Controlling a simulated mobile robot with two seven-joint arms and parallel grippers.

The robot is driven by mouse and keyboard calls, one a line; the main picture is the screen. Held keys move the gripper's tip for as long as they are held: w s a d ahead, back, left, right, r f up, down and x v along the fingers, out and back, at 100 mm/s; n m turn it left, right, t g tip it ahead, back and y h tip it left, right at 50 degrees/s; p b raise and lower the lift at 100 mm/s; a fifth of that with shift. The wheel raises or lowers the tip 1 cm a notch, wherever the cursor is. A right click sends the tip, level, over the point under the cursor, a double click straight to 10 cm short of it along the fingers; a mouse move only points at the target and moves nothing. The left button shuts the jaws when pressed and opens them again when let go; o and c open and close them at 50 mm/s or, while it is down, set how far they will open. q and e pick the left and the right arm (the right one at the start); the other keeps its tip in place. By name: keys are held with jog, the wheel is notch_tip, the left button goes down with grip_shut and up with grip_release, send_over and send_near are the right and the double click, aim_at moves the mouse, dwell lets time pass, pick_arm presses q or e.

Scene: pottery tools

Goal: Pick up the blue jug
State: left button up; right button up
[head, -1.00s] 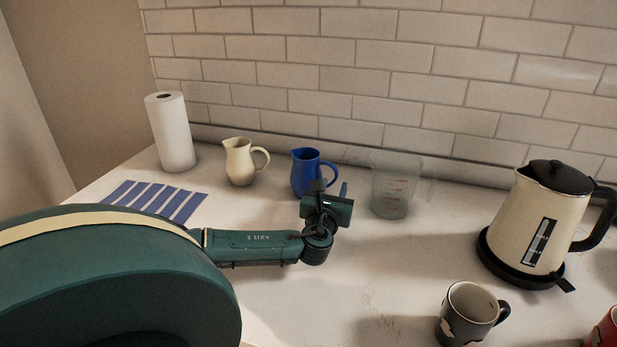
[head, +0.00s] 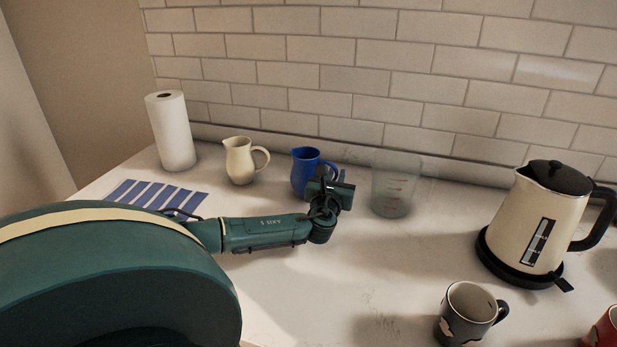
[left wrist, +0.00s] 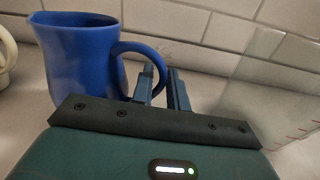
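The blue jug (head: 304,174) stands upright on the counter near the tiled wall, its handle toward the right. It also shows in the left wrist view (left wrist: 82,62), at the upper left. My left gripper (head: 332,176) is at the handle side of the jug. In the left wrist view its two fingers (left wrist: 163,84) are apart, and the jug's handle shows at the fingertips, with part of it seemingly between them. I cannot tell whether they touch it. The lower part of the jug is hidden behind the gripper body. My right gripper is not in view.
A cream jug (head: 239,162) stands left of the blue jug, and a clear measuring jug (head: 393,188) stands close on the right. A paper roll (head: 171,132), striped cloth (head: 150,196), kettle (head: 531,220) and dark mug (head: 466,315) are farther off. The middle counter is clear.

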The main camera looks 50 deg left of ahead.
pick_arm(q)
grip_shut()
jog(key=shift+r, duration=0.2)
dwell(0.4)
jog(key=shift+r+p, duration=0.4)
jog(key=shift+r, duration=4.5)
